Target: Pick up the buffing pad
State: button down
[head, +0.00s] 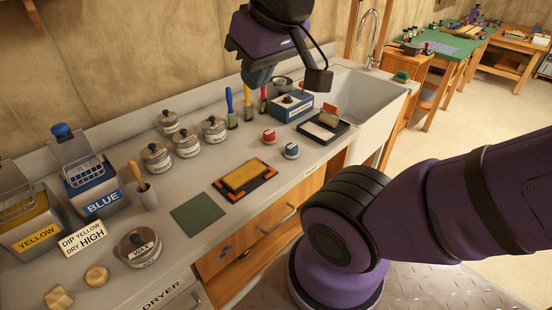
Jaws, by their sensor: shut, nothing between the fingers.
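A flat dark green square (198,213), which may be the buffing pad, lies on the counter near its front edge. To its right a yellow block (245,175) rests on a black and orange holder (263,181). I cannot tell for sure which of these is the buffing pad. My gripper (258,76) is high above the back of the counter, up and to the right of both. It is shut and empty, apart from everything on the counter.
Lidded pots (156,157), upright brushes (247,103), a blue box (292,105) and a black tray (323,128) stand towards the back and right. Yellow and blue bins (95,187) and a wax pot (138,247) are at left. A sink (365,95) lies beyond.

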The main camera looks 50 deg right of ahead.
aim_at(291, 153)
jog(key=k+l, duration=0.1)
jog(key=l, duration=0.35)
jog(key=k+l, duration=0.1)
jog(key=l, duration=0.3)
jog(key=k+l, duration=0.1)
jog(key=l, duration=0.35)
jog(key=k+l, duration=0.1)
jog(key=l, duration=0.3)
jog(key=k+z, duration=0.05)
